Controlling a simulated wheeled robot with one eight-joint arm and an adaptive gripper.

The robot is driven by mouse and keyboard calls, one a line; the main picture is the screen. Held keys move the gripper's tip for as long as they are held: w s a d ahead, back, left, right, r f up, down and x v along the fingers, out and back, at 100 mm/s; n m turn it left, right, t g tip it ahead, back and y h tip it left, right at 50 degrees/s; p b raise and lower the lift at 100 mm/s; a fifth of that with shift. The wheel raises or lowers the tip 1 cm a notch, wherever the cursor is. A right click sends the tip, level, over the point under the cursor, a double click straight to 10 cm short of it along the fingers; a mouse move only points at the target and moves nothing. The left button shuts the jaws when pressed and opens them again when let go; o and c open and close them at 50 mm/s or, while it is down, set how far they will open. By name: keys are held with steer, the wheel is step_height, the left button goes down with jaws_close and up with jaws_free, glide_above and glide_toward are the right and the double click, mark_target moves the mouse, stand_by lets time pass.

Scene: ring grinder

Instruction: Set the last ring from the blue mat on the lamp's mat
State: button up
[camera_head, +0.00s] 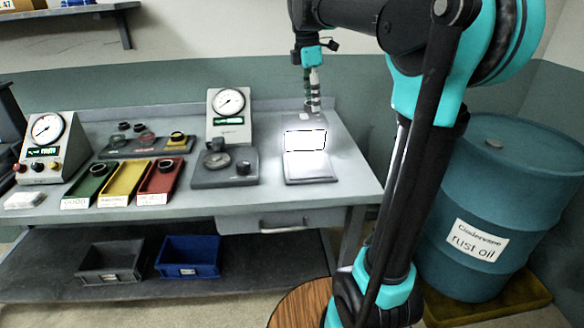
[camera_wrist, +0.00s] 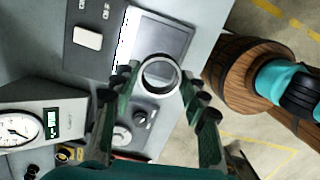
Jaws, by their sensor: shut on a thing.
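My gripper (camera_head: 313,106) hangs from above over the right part of the workbench, behind the bright panel in the head view. The ring is hard to make out in the head view. A grey pad (camera_head: 305,167), likely the lamp's mat, lies at the bench's right end below the glowing white lamp panel (camera_head: 305,140). The pad (camera_wrist: 163,39) shows beyond the ring in the wrist view. I cannot make out a blue mat.
A dial-gauge stand (camera_head: 228,135) is left of the pad. Green (camera_head: 90,184), yellow (camera_head: 123,182) and red (camera_head: 158,180) trays sit further left, with rings in the green and red ones. A blue barrel (camera_head: 510,205) stands at right.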

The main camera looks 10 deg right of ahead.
mark_target(310, 166)
steer(key=f, duration=2)
steer(key=shift+a, duration=0.25)
steer(key=shift+f, duration=0.1)
steer(key=o, duration=1.2)
steer(key=r, duration=0.4)
steer(key=a+r, duration=0.1)
steer(key=r, duration=0.7)
steer(key=shift+s+a+r, duration=0.1)
steer(key=shift+a, duration=0.1)
steer(key=shift+s, duration=0.1)
